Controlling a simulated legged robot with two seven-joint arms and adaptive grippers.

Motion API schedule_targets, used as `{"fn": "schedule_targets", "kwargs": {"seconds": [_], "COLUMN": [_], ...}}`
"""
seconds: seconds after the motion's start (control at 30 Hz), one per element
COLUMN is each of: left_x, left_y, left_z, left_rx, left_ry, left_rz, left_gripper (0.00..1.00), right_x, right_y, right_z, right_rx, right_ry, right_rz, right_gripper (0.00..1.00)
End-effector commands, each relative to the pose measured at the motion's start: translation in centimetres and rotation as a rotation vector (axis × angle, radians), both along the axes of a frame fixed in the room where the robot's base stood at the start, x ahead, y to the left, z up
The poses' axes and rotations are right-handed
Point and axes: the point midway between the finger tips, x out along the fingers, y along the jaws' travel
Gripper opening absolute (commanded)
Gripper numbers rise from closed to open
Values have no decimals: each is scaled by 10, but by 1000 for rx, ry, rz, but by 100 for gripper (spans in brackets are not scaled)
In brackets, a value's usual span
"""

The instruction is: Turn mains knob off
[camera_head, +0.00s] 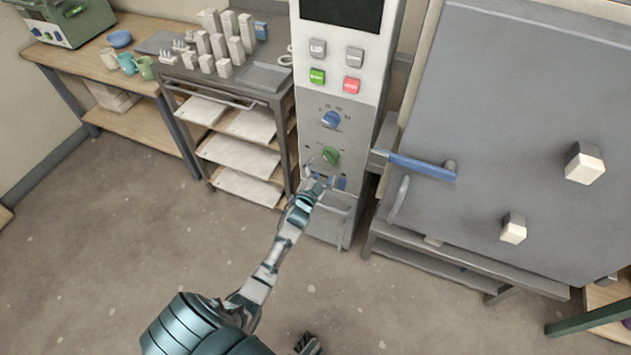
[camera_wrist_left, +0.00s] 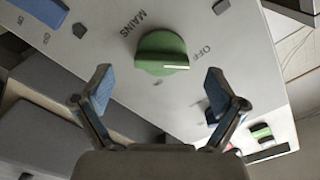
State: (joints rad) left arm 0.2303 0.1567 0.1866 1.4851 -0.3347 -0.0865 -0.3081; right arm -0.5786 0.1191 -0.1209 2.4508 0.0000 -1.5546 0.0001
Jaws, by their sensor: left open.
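The green mains knob (camera_head: 330,156) sits low on the front of the grey control column, below a blue knob. In the left wrist view the green knob (camera_wrist_left: 162,53) is large, with the word MAINS at its upper left and OFF to its right. A white pointer line on it points to the right. My left gripper (camera_head: 318,178) is open in front of the panel, just below the knob. In the wrist view its blue-padded fingertips (camera_wrist_left: 158,82) stand to either side, apart from the knob. A dark piece at the bottom edge looks like my right gripper (camera_head: 307,345); its fingers are unclear.
The blue knob (camera_head: 331,119), a green button (camera_head: 317,76) and a red button (camera_head: 352,85) are higher on the column. A big grey door with a blue handle (camera_head: 420,166) stands at right. A shelf cart (camera_head: 236,150) stands at left. Open floor lies in front.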

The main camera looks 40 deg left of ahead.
Motion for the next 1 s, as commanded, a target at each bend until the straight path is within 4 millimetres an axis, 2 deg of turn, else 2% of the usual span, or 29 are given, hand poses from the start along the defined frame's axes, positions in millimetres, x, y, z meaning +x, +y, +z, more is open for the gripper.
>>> {"fn": "schedule_targets", "kwargs": {"seconds": [0.03, 0.2, 0.4, 0.57, 1.0], "left_x": [-13, -50, -78, -86, -85], "left_y": [-3, -11, -18, -19, -19], "left_z": [-2, -3, -4, -4, -3], "left_rx": [-1, -3, -4, -3, -3], "left_ry": [4, 5, 6, 6, 5], "left_rz": [0, 0, 1, 2, 1], "left_gripper": [96, 96, 96, 96, 96], "right_x": [0, 0, 0, 0, 1], "right_y": [0, 0, 0, 0, 0], "right_z": [0, 0, 0, 0, -1], "right_rx": [0, 0, 0, 0, -1], "right_ry": [0, 0, 1, 1, 2], "right_rz": [0, 0, 1, 1, 1], "right_gripper": [40, 40, 40, 40, 40]}}
